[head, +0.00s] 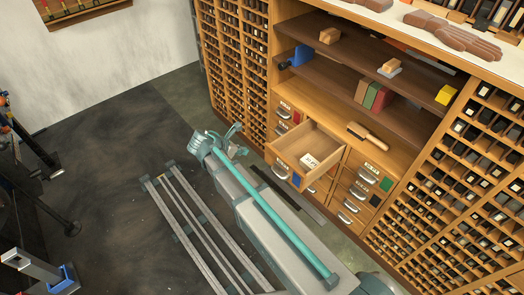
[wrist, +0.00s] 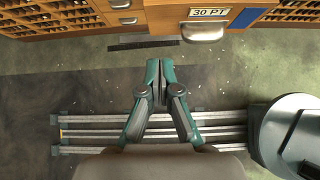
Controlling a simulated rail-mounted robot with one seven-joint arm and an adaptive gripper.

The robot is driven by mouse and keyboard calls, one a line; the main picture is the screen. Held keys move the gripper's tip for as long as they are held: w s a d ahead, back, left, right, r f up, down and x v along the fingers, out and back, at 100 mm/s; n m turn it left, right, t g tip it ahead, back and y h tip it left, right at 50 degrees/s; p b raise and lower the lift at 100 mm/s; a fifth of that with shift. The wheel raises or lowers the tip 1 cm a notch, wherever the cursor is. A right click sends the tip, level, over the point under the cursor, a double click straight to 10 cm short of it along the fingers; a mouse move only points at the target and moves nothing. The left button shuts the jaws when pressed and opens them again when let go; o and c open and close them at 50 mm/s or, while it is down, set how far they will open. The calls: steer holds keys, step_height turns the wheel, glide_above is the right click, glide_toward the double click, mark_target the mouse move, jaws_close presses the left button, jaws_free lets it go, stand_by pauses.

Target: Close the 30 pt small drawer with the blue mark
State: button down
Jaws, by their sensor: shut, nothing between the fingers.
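The 30 pt small drawer (head: 281,169) is pulled well out of the wooden cabinet in the head view. It has a metal handle, a blue mark (head: 296,181) on its front and a white card (head: 309,161) inside. In the wrist view, the drawer front (wrist: 165,18) is at the top, with the "30 PT" label (wrist: 210,12), a metal handle (wrist: 203,33) and the blue mark (wrist: 243,18). My gripper (wrist: 159,68) is shut and empty, in front of the drawer and apart from it. It also shows in the head view (head: 236,128), left of the drawer.
Other small drawers (head: 350,205) are beside and below, some with red or green marks. Shelves above hold a brush (head: 363,137), blocks and books. Type cases flank them. Floor rails (head: 190,225) run under my arm. Open floor lies to the left.

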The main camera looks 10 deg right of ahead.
mark_target(269, 149)
steer(key=x, duration=0.4)
steer(key=r+p+x, duration=0.1)
steer(key=x, duration=0.2)
steer(key=d+p+x, duration=0.1)
steer(key=x, duration=0.3)
steer(key=shift+w+d+f, duration=0.1)
steer(key=shift+w+d, duration=0.2)
steer(key=shift+w, duration=0.15)
steer(key=shift+w+d, duration=0.35)
steer(key=shift+d, duration=0.3)
steer(key=shift+w+d, duration=0.1)
steer(key=shift+w, duration=0.05)
